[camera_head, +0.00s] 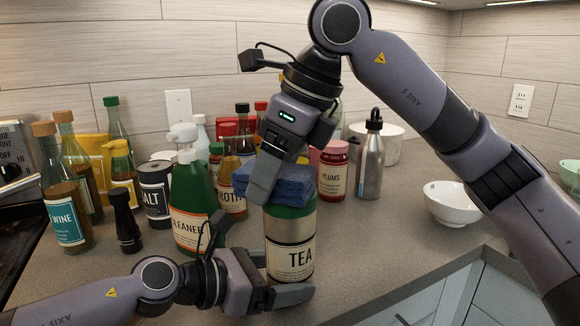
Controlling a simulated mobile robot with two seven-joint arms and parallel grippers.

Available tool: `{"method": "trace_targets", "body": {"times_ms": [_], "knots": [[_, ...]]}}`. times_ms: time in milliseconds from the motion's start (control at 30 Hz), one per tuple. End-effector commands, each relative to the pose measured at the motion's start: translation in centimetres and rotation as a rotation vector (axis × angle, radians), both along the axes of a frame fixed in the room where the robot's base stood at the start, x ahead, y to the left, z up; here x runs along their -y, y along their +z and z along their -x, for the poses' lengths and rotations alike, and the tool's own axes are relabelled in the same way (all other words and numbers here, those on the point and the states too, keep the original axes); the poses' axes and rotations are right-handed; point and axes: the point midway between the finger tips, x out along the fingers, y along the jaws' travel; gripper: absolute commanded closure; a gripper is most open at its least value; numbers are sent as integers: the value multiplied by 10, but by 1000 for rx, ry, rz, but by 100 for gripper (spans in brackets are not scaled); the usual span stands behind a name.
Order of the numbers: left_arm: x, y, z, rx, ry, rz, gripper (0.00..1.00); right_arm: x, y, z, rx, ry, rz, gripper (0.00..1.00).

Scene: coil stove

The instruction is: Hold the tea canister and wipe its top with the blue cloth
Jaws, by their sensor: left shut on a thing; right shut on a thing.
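The tea canister (290,227) stands upright near the counter's front edge, with a green upper band and a cream label reading TEA. My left gripper (288,285) is shut around its lower part from the left. The blue cloth (297,183) is a thick folded pad lying over the canister's top and hides the lid. My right gripper (268,180) comes down from above and is shut on the cloth. One of its fingers hangs in front of the cloth's left part. I cannot tell how firmly the cloth presses on the lid.
A green cleaner spray bottle (192,200) stands close left of the canister. Bottles and jars crowd behind, including a plums jar (333,170) and a metal bottle (371,165). A white bowl (452,203) sits at right. The counter (390,235) right of the canister is clear.

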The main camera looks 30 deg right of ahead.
Motion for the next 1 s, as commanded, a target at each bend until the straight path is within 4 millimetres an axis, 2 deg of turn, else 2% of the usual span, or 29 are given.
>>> {"method": "trace_targets", "body": {"times_ms": [33, 100, 700, 1000], "knots": [[0, -1, 1, -1, -2, -1, 50, 1, 3, -1, 1, -3, -2, 52], [0, -1, 1, -1, -2, -1, 50, 1, 22, 0, 5, -1, -4, 52], [0, -1, 1, -1, -1, -1, 50, 1, 74, 0, 4, -1, -3, 52], [0, -1, 1, -1, -1, -1, 50, 2, 80, 0, 2, -1, -1, 52]]}}
